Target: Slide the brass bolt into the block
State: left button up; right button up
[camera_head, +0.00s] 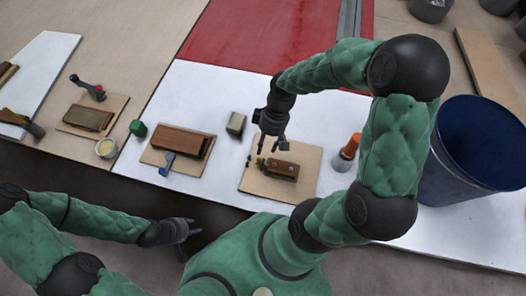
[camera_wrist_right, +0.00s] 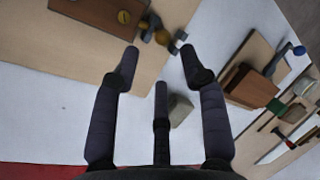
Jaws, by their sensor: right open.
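The brown wooden block (camera_head: 282,169) lies on a tan board (camera_head: 302,187); part of the block (camera_wrist_right: 100,10) shows at the top of the right wrist view, with a round brass spot on it. Small brass-coloured parts (camera_wrist_right: 162,37) sit beside the block, next to a dark piece; I cannot tell how far the bolt is in. My right gripper (camera_head: 270,146) is above the board's far left side. In the wrist view its fingers (camera_wrist_right: 160,68) are apart with nothing between them. My left gripper (camera_head: 188,230) hangs off the table's front edge, empty; its opening is unclear.
A grey-green block (camera_head: 236,123) stands behind the board. An orange-topped bottle (camera_head: 347,151) and a big blue bin (camera_head: 470,150) are on the right. Another board with a brown block (camera_head: 178,143) and blue clamp lies left. White table is bare between the boards.

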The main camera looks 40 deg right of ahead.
jog(key=v, duration=0.5)
jog(key=shift+d+r, duration=0.15)
jog(key=shift+r, duration=0.2)
